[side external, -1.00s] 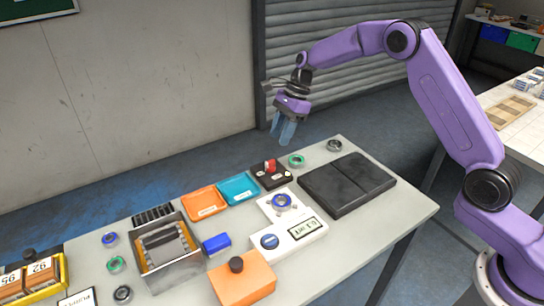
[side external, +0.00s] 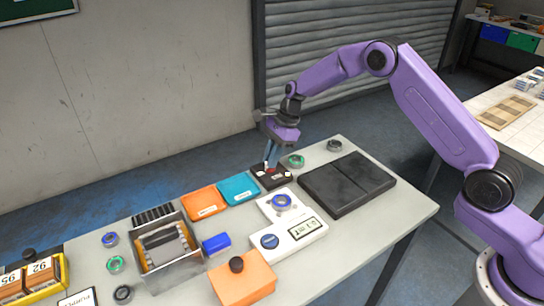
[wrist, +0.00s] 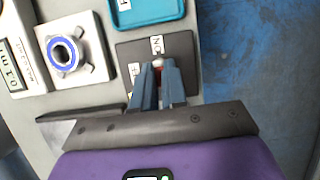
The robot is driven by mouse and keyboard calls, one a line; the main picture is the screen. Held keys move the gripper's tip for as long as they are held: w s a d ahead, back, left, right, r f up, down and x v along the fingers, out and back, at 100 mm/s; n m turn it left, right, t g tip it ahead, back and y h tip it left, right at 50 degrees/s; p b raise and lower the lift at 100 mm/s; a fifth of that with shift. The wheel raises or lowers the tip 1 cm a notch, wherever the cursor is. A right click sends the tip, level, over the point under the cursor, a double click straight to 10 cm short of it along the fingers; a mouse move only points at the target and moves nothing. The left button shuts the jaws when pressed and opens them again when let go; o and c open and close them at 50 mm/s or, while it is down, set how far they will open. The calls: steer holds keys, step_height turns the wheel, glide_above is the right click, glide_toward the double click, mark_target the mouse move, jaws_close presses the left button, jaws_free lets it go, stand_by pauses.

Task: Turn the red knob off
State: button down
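The red knob (side external: 270,168) is on a small dark box (side external: 284,181) near the table's far edge. My gripper (side external: 271,161) points down over this box, with its blue fingers at the knob. Most of the knob is hidden by the fingers. I cannot tell whether they press on it. White labels show on the box (wrist: 185,48), one beyond the fingertips and one to their left.
A teal tray (side external: 239,189) and an orange tray (side external: 205,202) lie left of the box. A green ring (side external: 296,161) is close on its right. A white device with a blue ring (side external: 282,201) stands in front. A black pad (side external: 347,184) lies to the right.

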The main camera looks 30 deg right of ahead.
stand_by(0.4)
steer(key=n+g, duration=0.1)
steer(key=n, duration=0.2)
steer(key=shift+w+n, duration=0.15)
steer(key=shift+n, duration=0.25)
steer(key=n+g, duration=0.1)
steer(key=n, duration=0.2)
steer(key=shift+n+g+h, duration=0.3)
steer(key=shift+g+h, duration=0.1)
steer(key=n, duration=0.2)
steer(key=n+g+h, duration=0.1)
steer(key=n, duration=0.1)
steer(key=shift+w+a+n, duration=0.15)
steer(key=shift+n, duration=0.15)
steer(key=shift+n+h, duration=0.6)
steer(key=shift+n, duration=1)
steer(key=c, duration=1.2)
jaws_free()
steer(key=shift+o, duration=0.2)
